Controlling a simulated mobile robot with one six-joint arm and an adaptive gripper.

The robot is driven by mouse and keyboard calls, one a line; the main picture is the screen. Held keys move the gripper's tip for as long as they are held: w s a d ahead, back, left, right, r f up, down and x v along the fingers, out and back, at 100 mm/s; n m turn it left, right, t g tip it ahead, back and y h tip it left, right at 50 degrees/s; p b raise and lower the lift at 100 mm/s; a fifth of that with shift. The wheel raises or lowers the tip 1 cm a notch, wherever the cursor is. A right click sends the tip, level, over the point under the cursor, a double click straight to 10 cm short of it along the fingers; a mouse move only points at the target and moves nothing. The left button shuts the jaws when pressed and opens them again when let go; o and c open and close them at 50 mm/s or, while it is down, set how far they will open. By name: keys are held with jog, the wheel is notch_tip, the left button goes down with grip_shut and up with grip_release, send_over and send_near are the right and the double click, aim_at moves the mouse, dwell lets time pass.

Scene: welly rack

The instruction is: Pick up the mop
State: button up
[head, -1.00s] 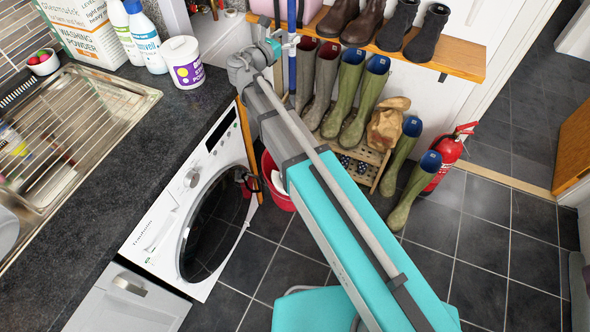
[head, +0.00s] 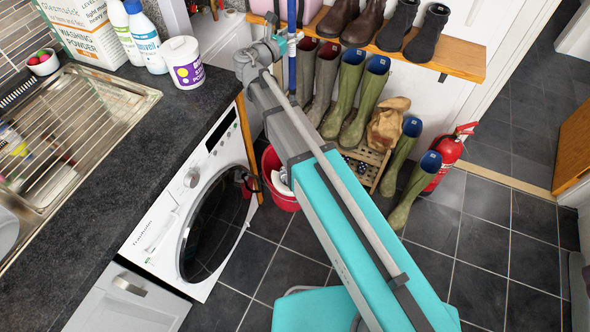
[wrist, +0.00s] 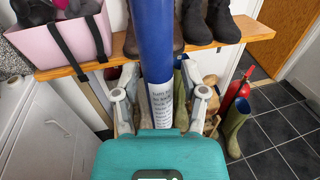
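The mop's blue handle (head: 292,75) stands upright in front of the rack in the head view. In the wrist view the blue handle (wrist: 154,40) with a white printed label fills the middle. My gripper (wrist: 160,75) is open, with one finger on each side of the handle and small gaps showing. In the head view my gripper (head: 279,42) is at the handle, partly hidden by my arm. A pale mop head (head: 281,181) shows in a red bucket (head: 277,195) on the floor, partly hidden by my arm.
A wooden shelf (head: 462,64) holds boots and a pink bag (wrist: 62,40). Wellies (head: 366,100) and a brown paper bag (head: 386,127) stand on the lower rack. A washing machine (head: 165,215) is on the left, a fire extinguisher (head: 446,165) on the right.

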aim_at(289, 0)
grip_shut()
jog(key=shift+r, duration=0.2)
notch_tip(289, 0, up, 10)
jog(key=p, duration=1)
jog(key=shift+f, duration=0.2)
jog(key=shift+r, duration=0.1)
dwell(0.6)
notch_tip(289, 0, up, 4)
jog(key=p, duration=0.4)
jog(key=shift+r+p, duration=0.2)
jog(key=shift+p, duration=0.1)
jog(key=shift+w, duration=0.15)
